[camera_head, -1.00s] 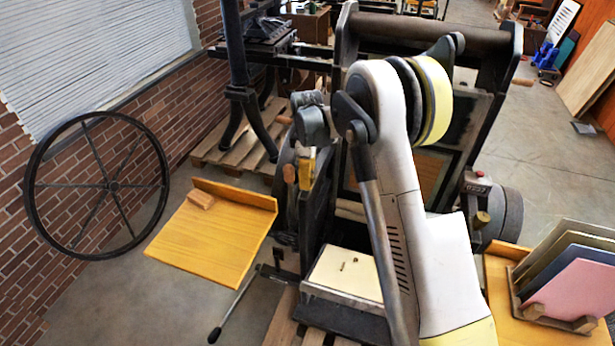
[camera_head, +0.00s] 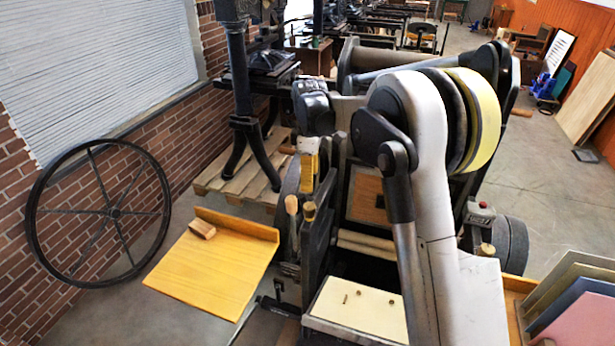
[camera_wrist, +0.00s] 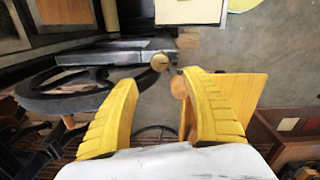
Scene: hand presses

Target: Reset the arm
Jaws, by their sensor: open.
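My gripper (camera_wrist: 161,84) shows in the wrist view with its two yellow fingers spread apart and nothing held between them. A brown wooden knob (camera_wrist: 178,87) shows behind the right finger's tip; I cannot tell the gap. In the head view my gripper (camera_head: 309,172) is small and partly hidden, hanging over the left side of the nearest press (camera_head: 322,225). My arm is bent and covers much of that press.
A yellow shelf (camera_head: 205,265) with a small wooden block (camera_head: 202,229) stands left of the press. A spoked wheel (camera_head: 115,213) leans by the brick wall (camera_head: 60,260). Coloured boards (camera_head: 580,325) stand at the lower right.

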